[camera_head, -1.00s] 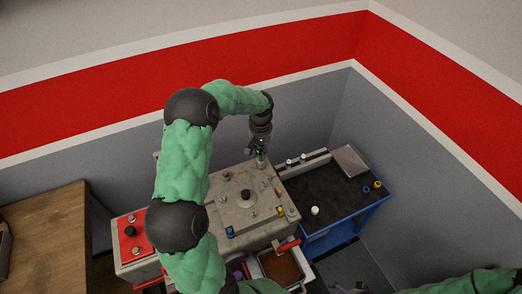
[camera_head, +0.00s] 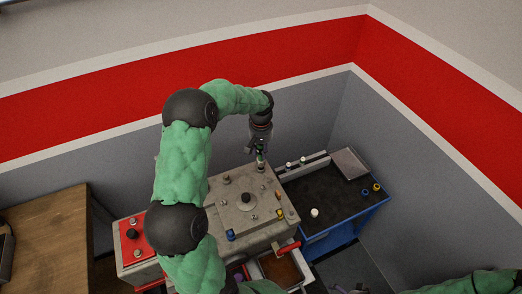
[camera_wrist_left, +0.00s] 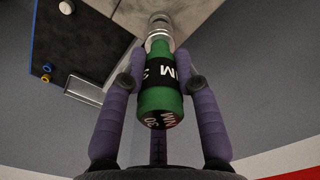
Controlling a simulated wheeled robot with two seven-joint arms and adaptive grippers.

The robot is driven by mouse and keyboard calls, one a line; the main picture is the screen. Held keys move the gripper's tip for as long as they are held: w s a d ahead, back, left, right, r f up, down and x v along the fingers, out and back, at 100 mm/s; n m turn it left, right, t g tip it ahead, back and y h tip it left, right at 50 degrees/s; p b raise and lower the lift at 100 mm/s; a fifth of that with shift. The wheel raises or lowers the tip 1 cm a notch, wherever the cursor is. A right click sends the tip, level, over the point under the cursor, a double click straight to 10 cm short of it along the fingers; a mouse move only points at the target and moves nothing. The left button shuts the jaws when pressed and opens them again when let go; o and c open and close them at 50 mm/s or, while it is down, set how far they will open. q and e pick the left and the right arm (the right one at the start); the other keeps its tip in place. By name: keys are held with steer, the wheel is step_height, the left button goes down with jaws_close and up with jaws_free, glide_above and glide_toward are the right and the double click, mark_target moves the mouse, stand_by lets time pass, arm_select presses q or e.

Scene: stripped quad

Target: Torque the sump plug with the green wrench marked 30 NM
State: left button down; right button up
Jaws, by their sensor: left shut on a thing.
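The green wrench (camera_wrist_left: 158,97), with a black band lettered "30 NM", is between the purple fingers of my left gripper (camera_wrist_left: 160,85) in the left wrist view. The gripper is shut on it. In the head view my left gripper (camera_head: 259,146) holds the wrench (camera_head: 260,157) upright over the back right corner of the grey block (camera_head: 230,212). The wrench's silver socket end (camera_wrist_left: 158,32) points at the block and appears to meet a fitting there. The sump plug cannot be made out apart from the socket.
A blue cart (camera_head: 345,228) with a dark top stands right of the block, carrying a rack (camera_head: 307,166), a grey plate (camera_head: 350,162), a white piece (camera_head: 314,212) and coloured rings. A red panel (camera_head: 133,240) is left, open drawers in front. A wooden table (camera_head: 45,235) is far left.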

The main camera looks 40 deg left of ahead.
arm_select(q)
steer(key=shift+r+p, duration=0.8)
steer(key=shift+r, duration=0.7)
steer(key=shift+r+p, duration=1.2)
steer(key=shift+r, duration=0.85)
steer(key=shift+f, duration=0.1)
